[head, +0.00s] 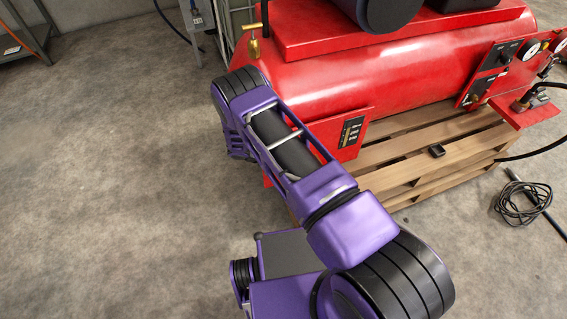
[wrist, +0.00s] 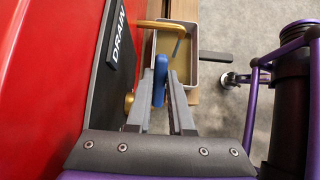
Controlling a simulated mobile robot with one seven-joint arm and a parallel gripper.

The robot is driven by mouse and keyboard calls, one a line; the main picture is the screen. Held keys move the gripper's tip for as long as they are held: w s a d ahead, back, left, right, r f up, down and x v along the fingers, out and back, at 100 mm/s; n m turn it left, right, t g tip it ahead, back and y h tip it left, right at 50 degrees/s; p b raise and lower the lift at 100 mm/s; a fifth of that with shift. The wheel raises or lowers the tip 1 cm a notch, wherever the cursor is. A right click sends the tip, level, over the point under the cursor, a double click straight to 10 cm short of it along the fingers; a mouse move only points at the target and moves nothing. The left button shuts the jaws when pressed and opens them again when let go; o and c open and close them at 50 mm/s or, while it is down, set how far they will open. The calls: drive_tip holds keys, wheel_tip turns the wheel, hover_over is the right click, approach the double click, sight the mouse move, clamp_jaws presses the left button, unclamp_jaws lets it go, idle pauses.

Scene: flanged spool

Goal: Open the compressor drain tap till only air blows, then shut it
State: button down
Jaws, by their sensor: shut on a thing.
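The red compressor (head: 360,75) lies on a wooden pallet in the head view; my own arm hides its drain tap and my gripper there. In the wrist view, a black plate marked DRAIN (wrist: 119,38) is at the left on the red tank (wrist: 45,75). My gripper (wrist: 160,85) is shut on the tap's blue handle (wrist: 160,70), which sits between the two grey fingers. A brass pipe (wrist: 160,23) bends over a pan (wrist: 190,84) beyond the fingers. I cannot tell whether water or air leaves the pipe.
A coiled black cable (head: 522,204) lies on the floor at the right. A metal shelf (head: 22,30) stands at the far left. The concrete floor (head: 110,170) at the left is clear.

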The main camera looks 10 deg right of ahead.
drive_tip(key=shift+a+t+h, duration=0.3)
drive_tip(key=shift+a+h, duration=0.3)
drive_tip(key=shift+h, duration=0.3)
drive_tip(key=shift+s+a+r+t+h, duration=0.15)
drive_tip(key=shift+a+h, duration=0.1)
drive_tip(key=shift+h, duration=0.35)
drive_tip(key=shift+a+f+t+h, duration=0.1)
drive_tip(key=shift+a+h, duration=0.15)
drive_tip(key=shift+h, duration=0.35)
drive_tip(key=shift+s+a+r+t+h, duration=0.15)
drive_tip(key=shift+a+h, duration=0.1)
drive_tip(key=shift+h, duration=0.35)
drive_tip(key=c, duration=0.8)
unclamp_jaws()
drive_tip(key=shift+f, duration=0.1)
drive_tip(key=v, duration=1.7)
drive_tip(key=shift+a, duration=0.3)
drive_tip(key=shift+f, duration=0.1)
